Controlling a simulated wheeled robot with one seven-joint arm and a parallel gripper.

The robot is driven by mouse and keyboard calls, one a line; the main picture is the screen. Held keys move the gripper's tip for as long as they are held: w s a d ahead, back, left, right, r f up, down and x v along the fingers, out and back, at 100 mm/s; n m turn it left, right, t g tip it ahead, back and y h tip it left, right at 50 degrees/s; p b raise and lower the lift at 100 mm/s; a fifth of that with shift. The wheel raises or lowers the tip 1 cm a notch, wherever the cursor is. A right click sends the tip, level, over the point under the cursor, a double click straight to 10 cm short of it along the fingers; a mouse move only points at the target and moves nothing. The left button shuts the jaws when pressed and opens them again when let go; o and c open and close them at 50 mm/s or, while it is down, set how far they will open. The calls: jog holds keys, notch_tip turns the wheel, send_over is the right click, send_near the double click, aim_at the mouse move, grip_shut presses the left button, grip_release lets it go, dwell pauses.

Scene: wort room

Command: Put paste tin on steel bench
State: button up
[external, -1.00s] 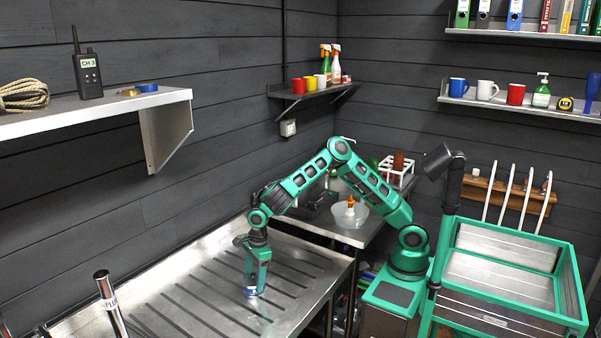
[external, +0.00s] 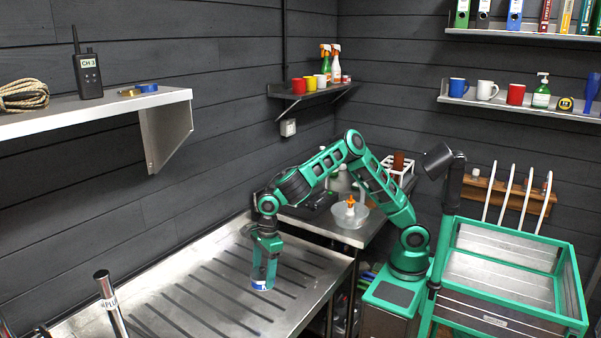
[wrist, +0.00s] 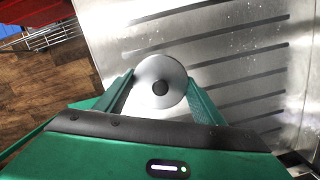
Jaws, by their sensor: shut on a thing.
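The paste tin (external: 262,285) is a small round tin with a blue and white side, held upright low at the grooved steel bench (external: 205,300). In the wrist view its round silver lid with a dark centre knob (wrist: 150,72) sits between the two green fingers. My gripper (external: 265,274) points down and is shut on the tin; it also shows in the wrist view (wrist: 161,85). The tin's underside is hidden, so I cannot tell whether it touches the bench or hangs just above it.
A side counter (external: 345,238) with a clear bowl (external: 350,217) stands behind the bench. A metal tube (external: 110,302) rises at the front left. A green-framed cart (external: 505,320) is at the right. The bench surface around the tin is mostly clear.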

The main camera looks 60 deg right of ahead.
jog(key=shift+s+a+r, duration=0.35)
jog(key=shift+s+r, duration=0.1)
jog(key=shift+s, duration=0.2)
jog(key=shift+s+a+r, duration=0.3)
jog(key=shift+s+r, duration=0.1)
jog(key=shift+s, duration=0.2)
